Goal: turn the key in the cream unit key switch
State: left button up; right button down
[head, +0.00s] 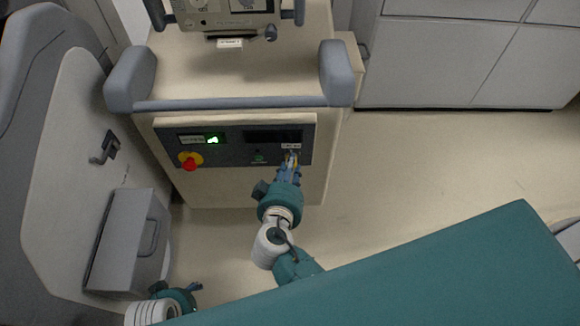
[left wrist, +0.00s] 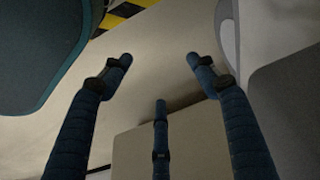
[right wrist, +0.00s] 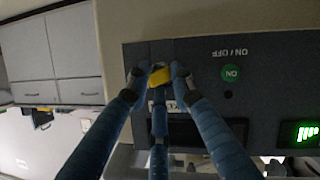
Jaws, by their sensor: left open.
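The cream unit (head: 240,75) stands ahead of me with a dark control panel (head: 230,157) on its front. The key switch is at the panel's right end, mostly hidden behind my right gripper (head: 290,166) in the head view. In the right wrist view, a yellow key (right wrist: 159,75) sits between the fingertips of my right gripper (right wrist: 157,73), which look closed on its sides. The key's exact angle is hard to tell. My left gripper (head: 190,289) is low at the left, away from the panel; in the left wrist view its fingers (left wrist: 160,75) are spread and empty.
A red stop knob (head: 189,161) on a yellow base and a green lit display (head: 213,139) are on the panel's left. A green ON button (right wrist: 231,72) is near the key. A grey box (head: 125,240) stands left. Open floor (head: 420,180) lies right.

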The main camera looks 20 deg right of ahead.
jog(key=c, duration=2.2)
grip_release()
grip_shut()
pick_arm(q)
jog(key=shift+f, duration=0.1)
pick_arm(e)
jog(key=shift+f, duration=0.1)
